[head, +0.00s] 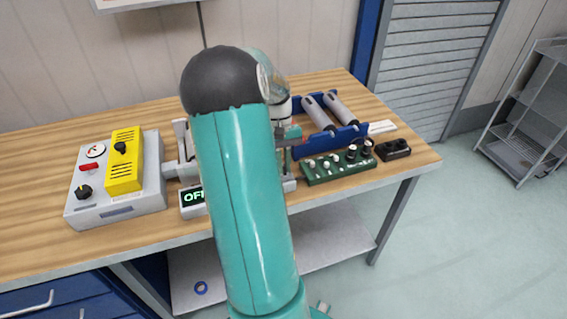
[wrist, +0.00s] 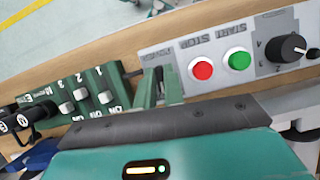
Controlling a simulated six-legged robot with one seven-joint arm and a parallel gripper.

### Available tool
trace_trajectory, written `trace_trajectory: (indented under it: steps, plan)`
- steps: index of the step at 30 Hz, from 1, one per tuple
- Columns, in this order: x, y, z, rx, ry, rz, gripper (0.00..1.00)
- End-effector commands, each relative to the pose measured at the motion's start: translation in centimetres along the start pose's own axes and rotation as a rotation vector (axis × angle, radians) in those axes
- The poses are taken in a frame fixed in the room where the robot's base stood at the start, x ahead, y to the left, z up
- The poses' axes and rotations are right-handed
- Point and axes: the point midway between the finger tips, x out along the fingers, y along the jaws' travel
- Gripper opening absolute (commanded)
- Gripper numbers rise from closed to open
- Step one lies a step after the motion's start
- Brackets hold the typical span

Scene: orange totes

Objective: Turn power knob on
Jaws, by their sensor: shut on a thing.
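In the wrist view a grey control panel (wrist: 215,45) carries a red button (wrist: 202,68), a green button (wrist: 238,58) and a black round knob (wrist: 288,48) with a white mark at its right. My gripper (wrist: 159,88) is at the panel's left end. Its two green fingers are shut on a small dark part (wrist: 159,73), seemingly a knob, mostly hidden between them. In the head view a display (head: 193,197) shows green letters beginning "OF".
A green switch board (head: 338,165) stands right of the panel, with a small black box (head: 394,149) beside it. A blue rack (head: 330,140) holds grey cylinders behind. A grey box (head: 115,205) with a yellow unit (head: 124,160) stands at left. Bare wood (head: 40,165) lies far left.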

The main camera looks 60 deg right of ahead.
Motion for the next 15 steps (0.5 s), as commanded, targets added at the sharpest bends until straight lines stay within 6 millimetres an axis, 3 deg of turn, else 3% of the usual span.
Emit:
trace_trajectory:
  steps: [15]
  plan:
    - [-0.15, 0.09, -0.05, 0.436, 0.005, -0.182, 0.0]
